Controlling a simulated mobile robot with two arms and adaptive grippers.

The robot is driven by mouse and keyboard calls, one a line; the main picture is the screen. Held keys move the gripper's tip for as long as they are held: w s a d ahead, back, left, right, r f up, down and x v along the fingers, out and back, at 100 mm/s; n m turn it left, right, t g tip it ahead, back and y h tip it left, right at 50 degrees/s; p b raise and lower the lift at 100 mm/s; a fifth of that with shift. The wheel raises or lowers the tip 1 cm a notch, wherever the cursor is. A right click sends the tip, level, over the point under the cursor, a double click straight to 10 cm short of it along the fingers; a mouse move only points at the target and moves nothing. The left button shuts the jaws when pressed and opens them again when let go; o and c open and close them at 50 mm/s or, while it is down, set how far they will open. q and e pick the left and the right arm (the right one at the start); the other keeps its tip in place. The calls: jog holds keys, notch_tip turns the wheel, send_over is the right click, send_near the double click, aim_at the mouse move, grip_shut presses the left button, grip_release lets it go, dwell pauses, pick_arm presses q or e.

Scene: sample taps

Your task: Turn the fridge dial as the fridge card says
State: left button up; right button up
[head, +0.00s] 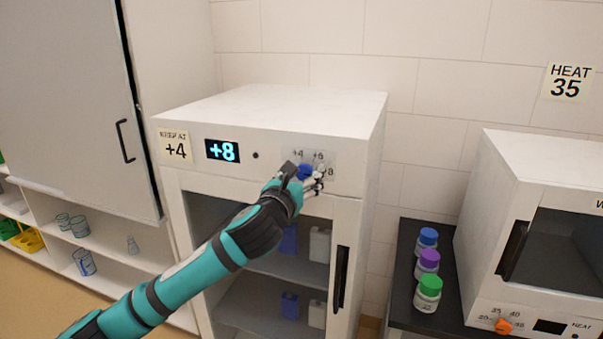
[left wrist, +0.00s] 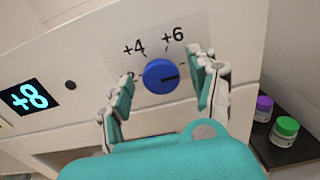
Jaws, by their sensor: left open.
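The white fridge (head: 345,120) has a card (head: 175,147) reading "KEEP AT +4" at its upper left. Its display (head: 222,150) shows +8, and it also shows in the left wrist view (left wrist: 28,97). The blue fridge dial (left wrist: 160,76) has the marks +4 and +6 above it; its dark pointer line points right. In the head view the dial (head: 305,171) is partly hidden by my left gripper (head: 305,181). In the left wrist view my left gripper (left wrist: 162,88) is open, with one finger on each side of the dial, apparently not touching it. My right gripper is not in view.
The fridge door has a black handle (head: 341,279). To the right, bottles with blue, purple and green (head: 430,286) caps stand on a dark counter beside a white heater (head: 540,180). A sign (head: 568,81) on the wall reads "HEAT 35". A cabinet with glassware stands at left.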

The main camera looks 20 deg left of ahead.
pick_arm(q)
jog(key=shift+c, duration=0.2)
jog(key=c, duration=1.1)
jog(key=shift+o, duration=0.2)
